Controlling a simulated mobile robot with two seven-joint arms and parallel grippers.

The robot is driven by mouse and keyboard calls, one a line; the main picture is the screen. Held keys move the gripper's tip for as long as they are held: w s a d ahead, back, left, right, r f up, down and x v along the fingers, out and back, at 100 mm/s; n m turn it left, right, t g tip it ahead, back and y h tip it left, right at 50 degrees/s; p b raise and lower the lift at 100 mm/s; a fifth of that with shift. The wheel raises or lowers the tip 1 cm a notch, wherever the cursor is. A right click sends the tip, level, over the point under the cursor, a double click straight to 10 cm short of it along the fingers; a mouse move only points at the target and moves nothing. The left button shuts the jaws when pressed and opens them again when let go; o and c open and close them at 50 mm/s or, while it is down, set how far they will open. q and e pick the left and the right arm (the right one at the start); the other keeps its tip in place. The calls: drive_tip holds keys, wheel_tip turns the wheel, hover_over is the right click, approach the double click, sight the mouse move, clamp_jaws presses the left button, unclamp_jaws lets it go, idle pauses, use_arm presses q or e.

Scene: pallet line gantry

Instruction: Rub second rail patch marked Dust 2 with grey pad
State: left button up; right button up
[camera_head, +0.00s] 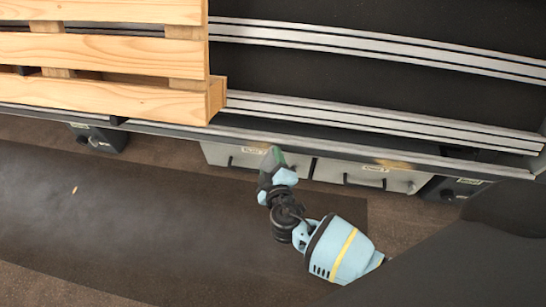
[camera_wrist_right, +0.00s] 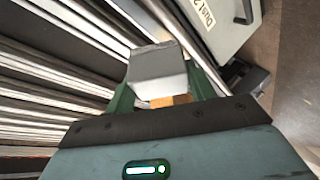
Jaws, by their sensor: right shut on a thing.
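My right gripper (camera_head: 275,157) is at the front rail (camera_head: 330,153), near the middle of the head view. In the right wrist view its green fingers (camera_wrist_right: 160,98) are shut on a grey pad (camera_wrist_right: 157,70). A tan piece shows below the pad between the fingers; I cannot tell whether it is part of the pad. A label reading Dust 2 (camera_wrist_right: 204,13) is on a pale front beside the rails. A tan dusty patch (camera_head: 393,163) lies on the front rail, right of my gripper. Whether the pad touches the rail is hidden. My left gripper is out of view.
A wooden pallet (camera_head: 120,95) sits on the rails at the upper left. Pale drawer fronts with handles (camera_head: 364,181) and small labels, unreadable in the head view, are under the front rail. A dark mat (camera_head: 130,225) covers the floor, with a small tan scrap on it.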

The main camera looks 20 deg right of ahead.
drive_tip(key=shift+s+a+r, duration=0.15)
drive_tip(key=shift+s, duration=0.1)
drive_tip(key=shift+s+a+r+p, duration=0.25)
drive_tip(key=shift+s+a+r, duration=0.15)
drive_tip(key=shift+s, duration=0.2)
drive_tip(key=shift+s+a+r+p, duration=0.25)
drive_tip(key=shift+s+a+r, duration=0.1)
drive_tip(key=shift+s, duration=0.2)
